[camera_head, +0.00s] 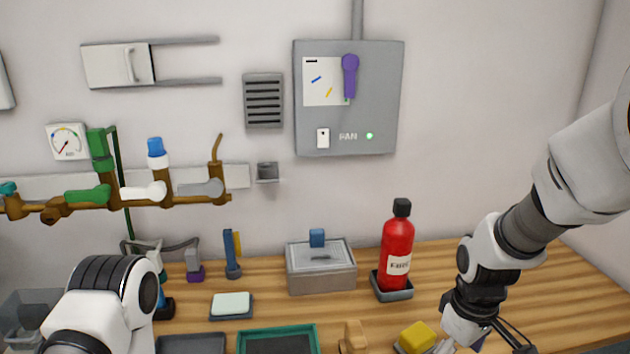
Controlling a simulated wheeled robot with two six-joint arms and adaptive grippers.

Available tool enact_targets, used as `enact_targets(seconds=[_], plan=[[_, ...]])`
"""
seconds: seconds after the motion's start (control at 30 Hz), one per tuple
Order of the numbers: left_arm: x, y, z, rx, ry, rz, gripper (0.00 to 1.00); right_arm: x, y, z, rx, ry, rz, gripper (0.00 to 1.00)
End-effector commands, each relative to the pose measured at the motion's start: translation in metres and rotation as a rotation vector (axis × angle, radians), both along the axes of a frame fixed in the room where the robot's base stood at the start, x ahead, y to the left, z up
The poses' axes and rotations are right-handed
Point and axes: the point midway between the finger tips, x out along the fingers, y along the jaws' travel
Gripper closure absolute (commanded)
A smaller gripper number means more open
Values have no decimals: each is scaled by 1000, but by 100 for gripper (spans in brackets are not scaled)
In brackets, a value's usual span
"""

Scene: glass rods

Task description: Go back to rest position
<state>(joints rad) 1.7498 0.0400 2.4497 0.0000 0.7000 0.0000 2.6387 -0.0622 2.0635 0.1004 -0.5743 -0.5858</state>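My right arm comes in from the right edge, and its wrist hangs over the right part of the wooden bench (560,300). My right gripper (490,342) points down at the bottom edge, just right of a yellow block (417,336). Its fingertips are cut off, so I cannot tell whether it is open or holds anything. My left arm shows as white and black links at the bottom left. My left gripper is out of the picture. No glass rods can be made out.
A red bottle (397,252) stands in a dark tray near my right arm. A grey lidded box (320,270), a pale sponge (231,303) and a green-rimmed tray (278,330) are on the bench. Pipes with valves (160,198) and a fan panel (375,90) are on the wall.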

Motion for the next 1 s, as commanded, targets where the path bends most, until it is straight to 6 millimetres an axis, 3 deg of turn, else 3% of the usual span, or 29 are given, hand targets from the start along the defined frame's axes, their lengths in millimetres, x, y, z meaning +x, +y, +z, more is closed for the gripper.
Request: enact_targets(seconds=[0.27, 0.47, 0.57, 0.67, 0.8, 0.9, 1.0], plan=[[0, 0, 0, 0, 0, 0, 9, -11, -6, -61, -6, 7, -78, 3], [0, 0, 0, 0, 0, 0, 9, -33, -11, -123, -10, 11, -167, 3], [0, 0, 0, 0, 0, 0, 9, -55, -14, -162, -12, 13, -227, 3], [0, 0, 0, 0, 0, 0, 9, -88, -17, -206, -12, 20, -308, 3], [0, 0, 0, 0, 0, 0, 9, -158, -20, -265, -7, 25, -453, 3], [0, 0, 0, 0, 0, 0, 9, -195, -21, -284, 0, 19, -536, 3], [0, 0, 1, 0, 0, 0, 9, -208, -21, -290, 5, 10, -570, 3]])
